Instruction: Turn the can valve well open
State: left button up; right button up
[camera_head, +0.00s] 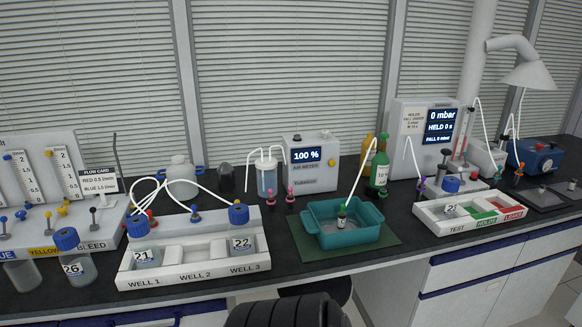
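A green can (379,172) with a pale label stands at the back of the bench, right of the teal tub. A small fitting (383,141) sits on its top and may be the can valve; its setting is too small to tell. An orange-yellow can (368,149) stands partly hidden behind the green one. Neither of my grippers shows in this view.
The teal tub (312,222) stands on a green mat (297,243) in front of the cans. The well rack (194,266) is at left, the test tray (459,220) at right. An air meter (312,162) and a pressure display unit (408,152) stand behind.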

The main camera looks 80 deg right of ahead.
aim_at(384, 136)
jog(key=z, duration=3.35)
